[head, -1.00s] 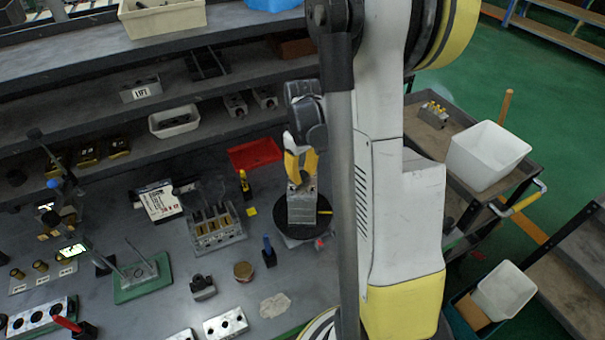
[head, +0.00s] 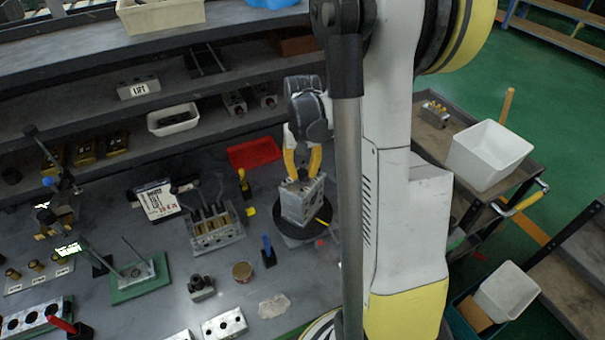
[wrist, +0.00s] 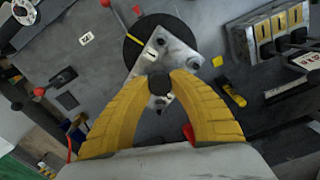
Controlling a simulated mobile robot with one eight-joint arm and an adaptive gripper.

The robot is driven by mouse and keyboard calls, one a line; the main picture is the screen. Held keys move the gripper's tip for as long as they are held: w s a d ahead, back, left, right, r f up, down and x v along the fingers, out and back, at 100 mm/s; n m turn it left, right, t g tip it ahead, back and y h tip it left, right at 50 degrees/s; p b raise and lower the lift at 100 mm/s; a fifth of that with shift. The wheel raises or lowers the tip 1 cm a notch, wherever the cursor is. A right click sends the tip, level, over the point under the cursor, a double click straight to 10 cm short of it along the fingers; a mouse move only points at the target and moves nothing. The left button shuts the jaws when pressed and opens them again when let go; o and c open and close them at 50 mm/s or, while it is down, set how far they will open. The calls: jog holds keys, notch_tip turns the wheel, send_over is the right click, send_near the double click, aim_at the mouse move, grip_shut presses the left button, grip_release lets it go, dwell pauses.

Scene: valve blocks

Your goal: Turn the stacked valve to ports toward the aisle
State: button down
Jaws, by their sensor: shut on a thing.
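The stacked valve (head: 301,201) is a grey metal block standing on a round black turntable (head: 322,226) in the head view. It sits at an angle, with two side faces showing. My gripper (head: 302,177) comes down from above with its yellow fingers closed at the block's top. In the wrist view my gripper (wrist: 157,92) has its fingertips around a dark round knob on the valve (wrist: 180,52). The black turntable (wrist: 150,24) shows beneath it. The fingers hide part of the block's top, and ports are hard to make out.
A red tray (head: 254,152) lies behind the valve. A lever valve bank (head: 215,230) stands left of it, and a blue-handled tool (head: 267,250) stands in front. My arm blocks the view just right of the turntable. A cart with a white bin (head: 488,155) stands by the green aisle.

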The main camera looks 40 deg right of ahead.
jog(key=m, duration=0.5)
jog(key=shift+b, duration=0.4)
jog(key=shift+m, duration=0.4)
jog(key=c, duration=1.1)
grip_release()
notch_tip(320, 180, up, 12)
